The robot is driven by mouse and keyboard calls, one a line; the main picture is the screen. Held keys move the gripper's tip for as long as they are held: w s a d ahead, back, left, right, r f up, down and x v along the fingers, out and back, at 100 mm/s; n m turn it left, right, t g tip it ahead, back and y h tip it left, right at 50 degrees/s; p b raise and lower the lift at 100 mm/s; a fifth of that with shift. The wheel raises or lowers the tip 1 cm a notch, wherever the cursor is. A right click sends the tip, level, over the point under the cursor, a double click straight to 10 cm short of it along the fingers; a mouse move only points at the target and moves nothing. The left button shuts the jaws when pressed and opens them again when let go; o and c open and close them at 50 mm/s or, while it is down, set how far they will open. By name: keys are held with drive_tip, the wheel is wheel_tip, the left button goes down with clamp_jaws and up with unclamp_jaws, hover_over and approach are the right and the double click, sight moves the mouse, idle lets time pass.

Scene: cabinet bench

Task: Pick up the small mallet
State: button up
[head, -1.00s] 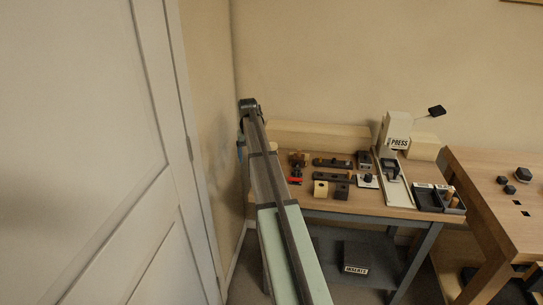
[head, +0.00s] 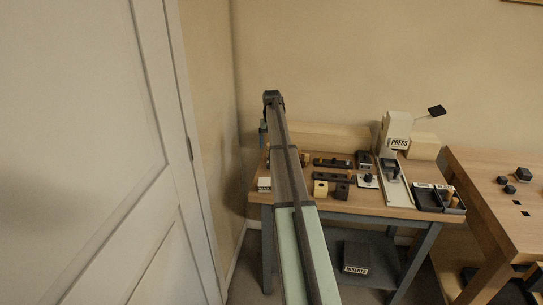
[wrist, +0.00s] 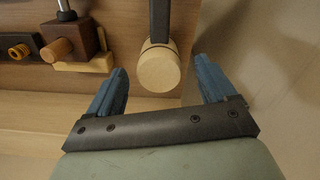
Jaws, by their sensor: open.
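What looks like the small mallet shows in the wrist view, with a round pale wooden head (wrist: 158,72) and a dark straight handle (wrist: 159,20) running to the top edge. My gripper (wrist: 160,88) is open, with one blue finger on each side of the wooden head. There is a gap on both sides, and the fingers do not appear to touch it. In the head view my arm covers most of the bench's left end. Only a bit of my gripper shows there, and I cannot make out the mallet.
The wooden bench (head: 352,207) carries several dark fixtures, a pale block (head: 321,188) and a white press (head: 396,133) at the right. In the wrist view a brown block with a wooden knob (wrist: 58,50) lies left of the fingers. A wall stands close on the left.

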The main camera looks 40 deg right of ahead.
drive_tip(key=shift+w+d+f, duration=0.1)
drive_tip(key=shift+f, duration=1.5)
drive_tip(key=shift+w+d+f, duration=0.1)
drive_tip(key=shift+f, duration=1.45)
drive_tip(key=c, duration=1.2)
drive_tip(key=shift+r, duration=0.15)
wheel_tip(320, 180, up, 10)
drive_tip(key=shift+f, duration=0.1)
